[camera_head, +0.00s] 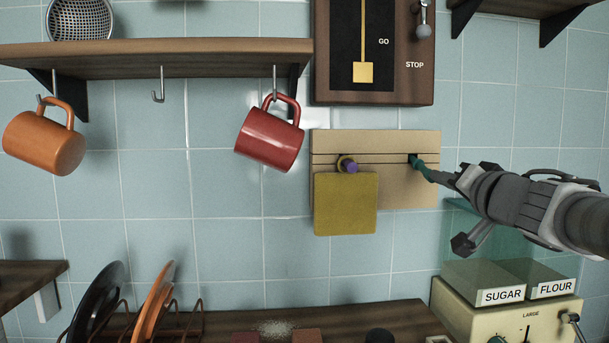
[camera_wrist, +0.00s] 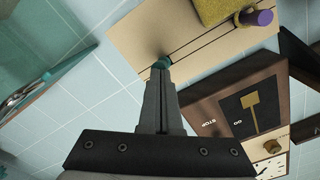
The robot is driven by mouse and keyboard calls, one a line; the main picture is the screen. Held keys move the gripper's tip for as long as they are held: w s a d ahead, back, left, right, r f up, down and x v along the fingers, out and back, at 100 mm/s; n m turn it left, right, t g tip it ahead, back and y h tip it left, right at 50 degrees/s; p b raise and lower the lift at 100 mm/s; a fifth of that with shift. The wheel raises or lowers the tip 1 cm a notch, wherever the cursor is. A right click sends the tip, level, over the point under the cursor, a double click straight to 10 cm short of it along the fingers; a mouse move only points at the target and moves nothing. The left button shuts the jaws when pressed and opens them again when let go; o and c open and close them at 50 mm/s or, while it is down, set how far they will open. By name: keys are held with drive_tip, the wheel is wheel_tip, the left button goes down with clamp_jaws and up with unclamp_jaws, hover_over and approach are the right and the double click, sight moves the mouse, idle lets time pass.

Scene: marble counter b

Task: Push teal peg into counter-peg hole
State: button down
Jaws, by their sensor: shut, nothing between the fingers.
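A tan board (camera_head: 405,192) is on the tiled wall, with a dark line across it. The teal peg (camera_head: 425,173) sticks out at a dark hole (camera_head: 412,158) near the board's right end. How deep it sits is hard to tell. My gripper (camera_head: 458,180) is shut and empty, its tips at the outer end of the teal peg. In the wrist view my gripper (camera_wrist: 160,76) largely hides the teal peg (camera_wrist: 162,63); its tips seem to touch it. A purple peg (camera_head: 350,167) sits further left on the board, with a yellow square (camera_head: 345,205) hanging there.
A brown GO/STOP panel (camera_head: 420,75) is just above the board. Red (camera_head: 268,140) and orange (camera_head: 45,142) mugs hang under a shelf (camera_head: 170,58) at left. A cream machine with SUGAR and FLOUR bins (camera_head: 450,300) stands below my arm. Bare tile lies below the board.

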drive_tip(key=shift+w+a, duration=0.1)
drive_tip(key=shift+w, duration=0.25)
drive_tip(key=shift+s+p, duration=0.15)
drive_tip(key=shift+p, duration=0.2)
drive_tip(key=s+p, duration=0.5)
drive_tip(key=s, duration=1.4)
drive_tip(key=shift+s+d, duration=0.25)
drive_tip(key=shift+d, duration=0.1)
drive_tip(key=shift+w, duration=0.1)
